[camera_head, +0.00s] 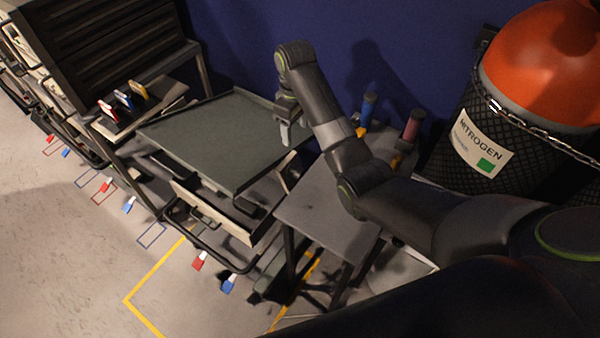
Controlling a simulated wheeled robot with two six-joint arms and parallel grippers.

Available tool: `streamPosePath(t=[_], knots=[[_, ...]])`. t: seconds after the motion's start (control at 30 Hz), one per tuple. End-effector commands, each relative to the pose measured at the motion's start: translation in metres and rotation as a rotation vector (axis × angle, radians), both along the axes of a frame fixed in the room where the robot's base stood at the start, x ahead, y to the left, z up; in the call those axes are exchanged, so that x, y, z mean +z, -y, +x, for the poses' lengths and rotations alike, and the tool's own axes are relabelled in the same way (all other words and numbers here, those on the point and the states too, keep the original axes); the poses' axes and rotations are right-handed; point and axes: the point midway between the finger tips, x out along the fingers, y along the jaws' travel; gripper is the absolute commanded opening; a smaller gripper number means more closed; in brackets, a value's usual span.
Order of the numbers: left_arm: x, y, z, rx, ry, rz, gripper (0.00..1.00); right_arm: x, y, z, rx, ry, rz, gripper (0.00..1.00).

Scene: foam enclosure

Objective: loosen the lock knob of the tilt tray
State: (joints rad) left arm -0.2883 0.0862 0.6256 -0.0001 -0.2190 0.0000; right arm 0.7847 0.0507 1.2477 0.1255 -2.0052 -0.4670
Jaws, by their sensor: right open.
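The tilt tray (215,140) is a flat, dark grey-green tray with a low rim on a wheeled stand, left of centre. My right arm reaches in from the right. My right gripper (286,132) points down over the tray's right corner, open, with nothing seen between its fingers. I cannot tell whether it touches the tray. I cannot make out the lock knob; the area below that corner is dark and partly hidden by the tray and my arm. My left gripper is out of view.
A small grey table (318,212) stands right of the tray, with a blue bottle (368,106) and a red bottle (412,126) behind my arm. A chained orange nitrogen tank (545,65) stands at the right. A dark slatted cabinet (95,40) is at upper left.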

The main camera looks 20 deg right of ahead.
Motion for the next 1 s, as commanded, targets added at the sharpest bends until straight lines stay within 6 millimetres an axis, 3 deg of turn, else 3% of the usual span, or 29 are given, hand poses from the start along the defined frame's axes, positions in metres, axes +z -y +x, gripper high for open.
streamPosePath(t=[0.1, 0.3, 0.4, 0.8, 1.0], knots=[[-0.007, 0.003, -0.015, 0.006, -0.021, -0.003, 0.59, -0.007, 0.000, -0.001, 0.003, -0.006, 0.000, 0.59], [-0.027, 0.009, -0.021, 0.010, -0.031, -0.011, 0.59, -0.037, 0.000, -0.001, 0.002, -0.008, 0.001, 0.59], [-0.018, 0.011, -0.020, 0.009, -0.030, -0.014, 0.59, -0.055, -0.001, -0.002, 0.002, -0.011, 0.001, 0.59], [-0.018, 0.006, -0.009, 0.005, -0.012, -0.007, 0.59, -0.140, -0.001, -0.003, 0.002, -0.008, 0.001, 0.59], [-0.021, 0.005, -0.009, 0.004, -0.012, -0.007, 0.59, -0.164, -0.001, -0.002, 0.002, -0.006, 0.001, 0.59]])
